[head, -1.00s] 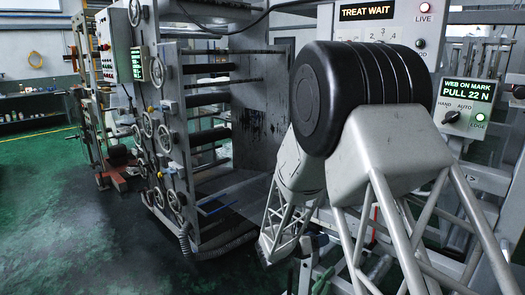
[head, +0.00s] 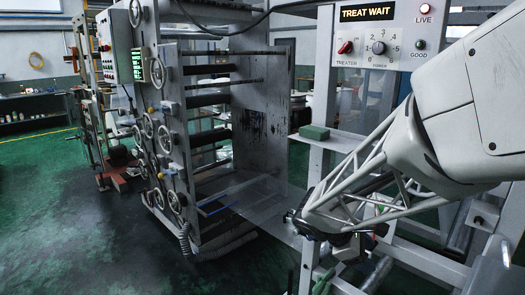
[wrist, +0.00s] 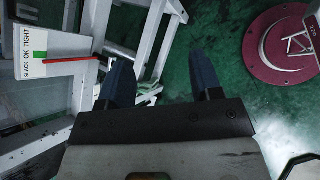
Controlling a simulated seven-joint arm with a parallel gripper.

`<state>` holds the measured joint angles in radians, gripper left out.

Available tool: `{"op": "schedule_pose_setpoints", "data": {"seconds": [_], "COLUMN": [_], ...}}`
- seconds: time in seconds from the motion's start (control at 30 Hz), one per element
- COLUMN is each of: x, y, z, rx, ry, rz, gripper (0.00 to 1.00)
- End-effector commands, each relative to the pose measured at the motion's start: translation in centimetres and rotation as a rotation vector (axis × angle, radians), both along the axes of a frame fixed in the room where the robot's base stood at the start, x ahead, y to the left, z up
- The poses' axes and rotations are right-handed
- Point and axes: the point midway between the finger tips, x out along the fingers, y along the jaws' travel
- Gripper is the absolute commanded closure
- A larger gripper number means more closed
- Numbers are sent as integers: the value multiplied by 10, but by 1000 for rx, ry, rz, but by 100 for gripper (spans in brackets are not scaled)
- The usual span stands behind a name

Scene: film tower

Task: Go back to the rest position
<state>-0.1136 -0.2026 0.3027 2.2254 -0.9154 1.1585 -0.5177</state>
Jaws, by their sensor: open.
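My gripper (wrist: 163,85) shows in the wrist view with its two dark blue fingers apart and nothing between them. Green floor and part of a pale metal frame show past the fingertips. In the head view my arm reaches in from the right and angles down to the left, ending beside the pale frame at lower centre. The fingers are too small and dark to make out there.
A control panel (head: 385,50) reads TREAT WAIT, with a red knob and a dial. A green block (head: 314,132) lies on the frame. A roller machine (head: 215,120) stands left of centre. A slack gauge (wrist: 53,55) and dark red round base (wrist: 285,50) are near my gripper. Open floor lies left.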

Motion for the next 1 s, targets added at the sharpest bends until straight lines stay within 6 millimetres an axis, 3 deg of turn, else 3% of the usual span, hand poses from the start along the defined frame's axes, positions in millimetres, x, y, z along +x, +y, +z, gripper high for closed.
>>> {"op": "schedule_pose_setpoints", "data": {"seconds": [0.5, 1.0], "x": [-110, -189], "y": [22, 60], "z": [38, 61], "rx": [393, 761], "ry": [-368, -648], "rz": [-481, -937], "gripper": [41, 41]}}
